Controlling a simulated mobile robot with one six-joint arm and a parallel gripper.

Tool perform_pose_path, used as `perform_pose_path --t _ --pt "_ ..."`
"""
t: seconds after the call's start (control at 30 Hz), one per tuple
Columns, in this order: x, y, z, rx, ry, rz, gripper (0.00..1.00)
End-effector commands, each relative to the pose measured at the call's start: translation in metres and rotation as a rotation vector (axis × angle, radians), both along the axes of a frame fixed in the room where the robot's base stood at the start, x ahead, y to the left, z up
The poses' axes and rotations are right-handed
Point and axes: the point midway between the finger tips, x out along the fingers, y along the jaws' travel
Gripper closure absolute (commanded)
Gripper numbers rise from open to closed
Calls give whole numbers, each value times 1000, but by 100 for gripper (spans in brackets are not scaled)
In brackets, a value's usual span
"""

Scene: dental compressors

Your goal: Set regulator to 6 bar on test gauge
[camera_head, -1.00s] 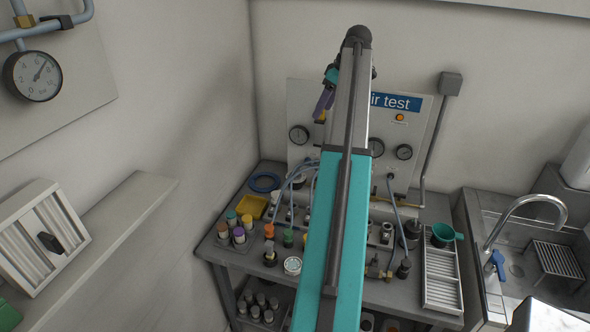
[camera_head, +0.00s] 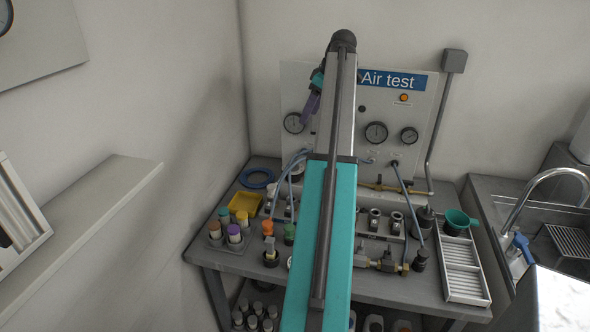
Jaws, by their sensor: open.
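The grey test panel (camera_head: 345,75) stands at the back of the bench under a blue "Air test" sign (camera_head: 388,80). It carries a round gauge (camera_head: 293,123) at left, a larger gauge (camera_head: 376,133) right of my arm and another gauge (camera_head: 409,135) further right. Their readings are too small to tell. Brass fittings (camera_head: 388,263) lie at the bench front; I cannot tell which part is the regulator. My gripper (camera_head: 310,110), small and purple, is open and hangs in front of the panel, right of the left gauge. My teal arm hides the panel's middle.
A sink with a tap (camera_head: 545,185) is at right. A wall shelf (camera_head: 85,220) juts out at left.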

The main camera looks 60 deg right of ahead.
Motion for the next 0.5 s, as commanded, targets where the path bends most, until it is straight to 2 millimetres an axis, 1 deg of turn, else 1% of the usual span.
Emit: perform_pose_path --t 0.03,0.2,0.33,0.5 --pt "0 0 -18 0 0 0 41" --pt "-2 -1 -47 0 0 -2 41" --pt "-3 -2 -65 0 0 -4 41" --pt "-4 -3 -78 -1 0 -6 41"
